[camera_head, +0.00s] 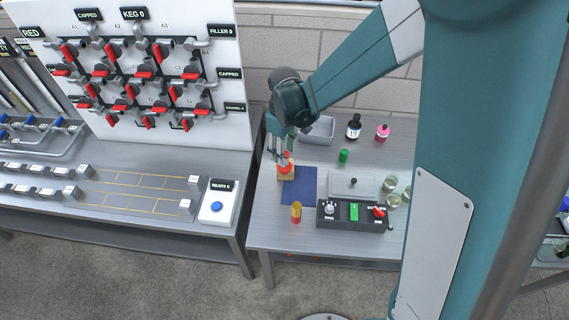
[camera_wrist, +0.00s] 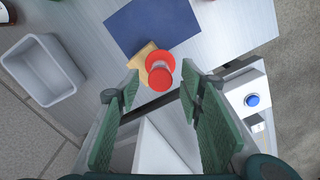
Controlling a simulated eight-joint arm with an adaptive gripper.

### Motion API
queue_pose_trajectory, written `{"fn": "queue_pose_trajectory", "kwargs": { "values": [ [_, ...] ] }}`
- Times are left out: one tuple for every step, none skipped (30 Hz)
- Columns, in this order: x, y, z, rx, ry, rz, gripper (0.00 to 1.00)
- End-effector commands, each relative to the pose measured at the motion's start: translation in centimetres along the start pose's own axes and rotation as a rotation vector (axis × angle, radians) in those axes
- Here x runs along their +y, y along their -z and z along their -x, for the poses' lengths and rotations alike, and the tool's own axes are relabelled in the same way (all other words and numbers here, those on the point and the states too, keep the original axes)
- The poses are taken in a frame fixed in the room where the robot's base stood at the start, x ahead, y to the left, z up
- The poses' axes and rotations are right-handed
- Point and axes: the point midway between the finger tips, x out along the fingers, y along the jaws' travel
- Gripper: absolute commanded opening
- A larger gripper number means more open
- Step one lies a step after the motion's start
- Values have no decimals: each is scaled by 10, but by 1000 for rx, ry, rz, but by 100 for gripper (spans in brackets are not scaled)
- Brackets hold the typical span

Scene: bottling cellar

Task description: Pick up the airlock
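A red flanged piece, probably the airlock (camera_head: 285,168), stands on a small tan wooden block (camera_head: 287,175) at the left of the bench. In the wrist view the red piece (camera_wrist: 160,76) shows a round top and a wider disc, with the wooden block (camera_wrist: 141,56) beside and under it. My gripper (camera_head: 279,155) points down just above it. In the wrist view my gripper (camera_wrist: 165,90) is open, with green fingers spread wide. The red piece appears between and just beyond the fingertips. No contact shows.
A dark blue mat (camera_head: 299,186) lies right of the block. A grey bin (camera_head: 318,131), dark bottle (camera_head: 353,127), pink bottle (camera_head: 382,133) and green cylinder (camera_head: 343,156) stand behind. An amber cylinder (camera_head: 296,212) and control box (camera_head: 352,215) stand in front. A valve panel (camera_head: 140,75) rises at left.

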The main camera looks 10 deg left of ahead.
Motion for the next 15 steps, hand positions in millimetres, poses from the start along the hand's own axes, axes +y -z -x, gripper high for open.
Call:
{"fn": "queue_pose_trajectory", "kwargs": {
  "values": [
    [0,0,-2,0,0,0,38],
    [0,0,-3,0,0,0,38],
    [0,0,-5,0,0,0,38],
    [0,0,-7,0,0,0,38],
    [0,0,-9,0,0,0,38],
    [0,0,-12,0,0,0,38],
    [0,-1,-15,0,0,0,38],
    [0,-1,-17,0,0,0,38],
    [0,-1,-21,0,0,0,38],
    [0,-1,-24,0,0,0,38],
    [0,-1,-27,0,0,0,38],
    [0,-2,-32,0,0,0,38],
    [0,-2,-34,0,0,0,38],
    [0,-2,-37,0,0,0,38],
    [0,-2,-40,0,0,0,38]
  ]
}}
